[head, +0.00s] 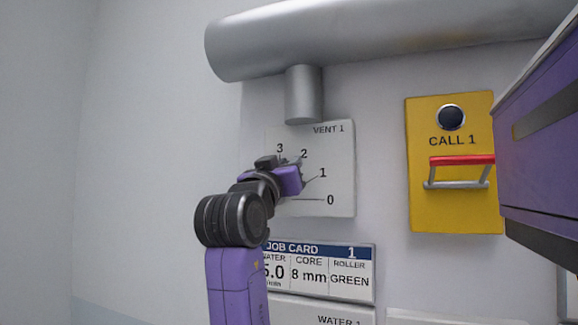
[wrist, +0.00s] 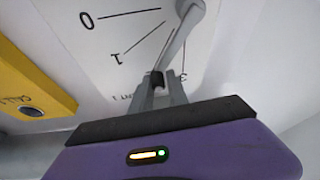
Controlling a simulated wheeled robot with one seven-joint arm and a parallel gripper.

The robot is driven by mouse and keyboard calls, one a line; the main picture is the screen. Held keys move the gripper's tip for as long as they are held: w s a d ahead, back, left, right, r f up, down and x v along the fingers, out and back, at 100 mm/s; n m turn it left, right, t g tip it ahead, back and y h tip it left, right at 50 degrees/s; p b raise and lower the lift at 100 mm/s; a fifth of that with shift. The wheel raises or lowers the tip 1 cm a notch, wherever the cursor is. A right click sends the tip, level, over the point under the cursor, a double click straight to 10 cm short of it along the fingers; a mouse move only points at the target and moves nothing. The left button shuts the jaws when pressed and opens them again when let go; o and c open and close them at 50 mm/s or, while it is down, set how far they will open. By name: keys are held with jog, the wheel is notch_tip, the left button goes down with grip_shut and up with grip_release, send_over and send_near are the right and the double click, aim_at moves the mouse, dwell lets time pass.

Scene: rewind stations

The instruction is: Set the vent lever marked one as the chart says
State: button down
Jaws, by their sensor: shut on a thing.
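The vent plate, marked VENT 1 (head: 335,150), is a pale panel on the wall with marks 0, 1, 2 and 3 in a fan. My gripper (head: 293,172) is in front of the plate and hides most of the lever in the head view. In the wrist view the grey vent lever (wrist: 178,42) runs from its pivot at the top down to my gripper (wrist: 158,85), which is shut on its end. The lever lies between the lines for 1 and 3; the 2 is hidden there. No vent chart is seen.
A grey duct (head: 370,40) runs above the plate. A yellow CALL 1 panel (head: 455,215) with a red-topped handle is to the right. A job card (head: 330,275) hangs below, partly hidden by my arm. A purple box-like body (head: 540,150) fills the right edge.

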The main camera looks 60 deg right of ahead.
jog(key=c, duration=1.4)
grip_release()
jog(key=shift+o, duration=0.2)
jog(key=w+b+v, duration=0.1)
jog(key=b+v, duration=0.2)
jog(key=v, duration=0.4)
jog(key=shift+s+a+f, duration=0.25)
jog(key=shift+s+a, duration=0.15)
jog(key=shift+s, duration=0.15)
jog(key=shift+r, duration=0.1)
